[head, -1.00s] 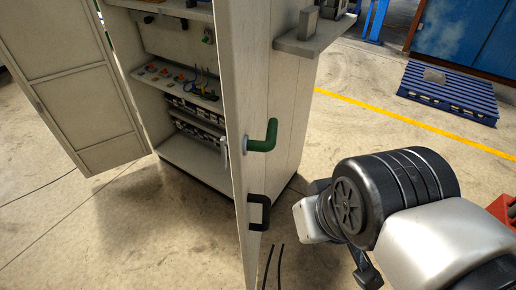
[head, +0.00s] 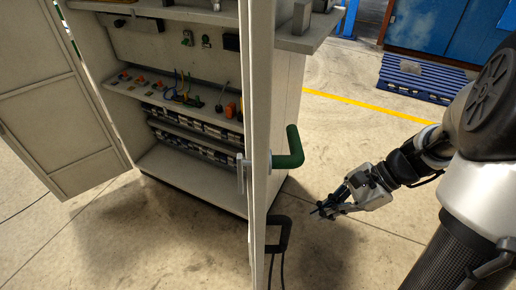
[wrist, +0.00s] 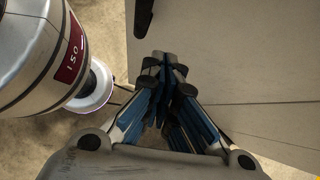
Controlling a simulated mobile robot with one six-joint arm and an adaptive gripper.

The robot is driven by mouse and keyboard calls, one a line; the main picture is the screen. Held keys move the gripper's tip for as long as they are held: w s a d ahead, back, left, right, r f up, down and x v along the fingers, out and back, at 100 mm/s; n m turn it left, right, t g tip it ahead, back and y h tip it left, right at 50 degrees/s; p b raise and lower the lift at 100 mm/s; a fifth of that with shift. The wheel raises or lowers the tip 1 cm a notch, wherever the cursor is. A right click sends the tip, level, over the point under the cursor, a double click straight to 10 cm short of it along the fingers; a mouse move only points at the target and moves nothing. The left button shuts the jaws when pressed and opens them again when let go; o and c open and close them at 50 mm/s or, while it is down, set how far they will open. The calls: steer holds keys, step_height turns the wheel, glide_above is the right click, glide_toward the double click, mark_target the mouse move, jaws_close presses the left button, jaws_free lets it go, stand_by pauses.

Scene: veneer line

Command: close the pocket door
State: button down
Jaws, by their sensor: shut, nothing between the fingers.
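An open cabinet (head: 170,165) stands at the centre left of the head view. Its right door (head: 257,100) is swung out toward me, seen nearly edge-on, with a green lever handle (head: 289,150) and a black pull handle (head: 285,234). Its left door (head: 60,110) also stands open. I cannot tell which one is called the pocket door; no pocket shows. My gripper (head: 321,210) is shut and empty, to the right of the right door and apart from it. In the wrist view the closed fingers (wrist: 165,60) lie in front of a pale panel (wrist: 225,60).
A shelf (head: 307,40) juts from the cabinet's right side. A blue pallet (head: 425,78) lies at the back right beyond a yellow floor line (head: 370,107). Black cables run on the floor below the pull handle. Floor between door and arm is clear.

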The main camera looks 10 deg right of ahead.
steer(key=w+a+f+m+b, duration=0.1)
steer(key=a+f+b, duration=0.3)
steer(key=a+f, duration=0.4)
steer(key=shift+w+a+f+m+t+y, duration=0.2)
steer(key=shift+w+a+m+t+y, duration=0.1)
steer(key=shift+w+a, duration=0.6)
steer(key=shift+s, duration=0.1)
steer(key=shift+a, duration=0.1)
